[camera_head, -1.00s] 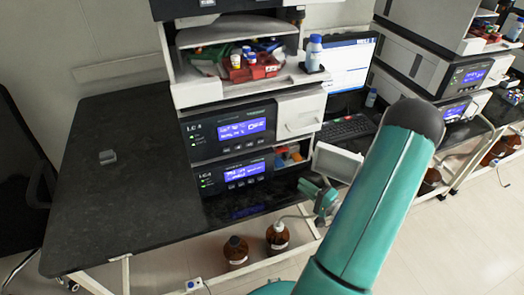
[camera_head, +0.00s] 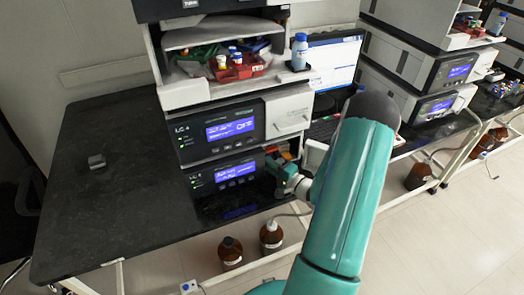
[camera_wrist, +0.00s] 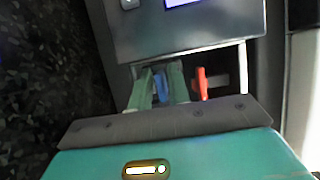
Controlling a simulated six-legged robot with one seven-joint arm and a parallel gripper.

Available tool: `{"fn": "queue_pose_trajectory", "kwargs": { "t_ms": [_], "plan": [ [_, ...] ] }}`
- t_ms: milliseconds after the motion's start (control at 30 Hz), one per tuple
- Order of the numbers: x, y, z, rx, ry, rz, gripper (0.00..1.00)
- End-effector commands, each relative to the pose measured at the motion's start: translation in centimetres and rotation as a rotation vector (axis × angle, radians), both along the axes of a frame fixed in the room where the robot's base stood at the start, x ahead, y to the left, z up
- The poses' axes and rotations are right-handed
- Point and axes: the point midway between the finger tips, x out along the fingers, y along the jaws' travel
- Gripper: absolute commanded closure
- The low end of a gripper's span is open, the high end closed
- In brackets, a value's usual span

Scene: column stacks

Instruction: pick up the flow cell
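I cannot tell for sure which thing is the flow cell. In the wrist view a small blue piece (camera_wrist: 160,86) shows between the fingers of my gripper (camera_wrist: 160,82), and a red piece (camera_wrist: 200,83) stands just right of them. The fingers are apart, and I see no clear contact with the blue piece. In the head view my gripper (camera_head: 277,168) is at the open bay right of the lower LC module (camera_head: 205,190), where an orange-red bit (camera_head: 286,155) shows. My arm and gripper hide most of that bay.
A small grey block (camera_head: 97,161) lies on the black bench (camera_head: 100,215), otherwise clear at left. The upper LC module (camera_head: 185,148) overhangs the bay. Brown bottles (camera_head: 271,236) stand below. A tray of vials (camera_head: 235,70) and a blue-capped bottle (camera_head: 300,52) sit above.

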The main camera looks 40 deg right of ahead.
Motion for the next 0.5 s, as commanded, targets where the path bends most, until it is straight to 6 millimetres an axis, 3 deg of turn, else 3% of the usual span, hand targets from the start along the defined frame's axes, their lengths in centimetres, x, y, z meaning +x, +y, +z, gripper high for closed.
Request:
{"fn": "queue_pose_trajectory", "kwargs": {
  "t_ms": [200, 300, 500],
  "plan": [
    [0.08, -0.03, 0.00, 0.000, 0.000, -0.001, 0.84],
    [0.07, -0.03, 0.00, 0.000, 0.000, -0.001, 1.00],
    [0.07, -0.04, 0.04, -0.001, -0.001, -0.001, 1.00]
  ]
}}
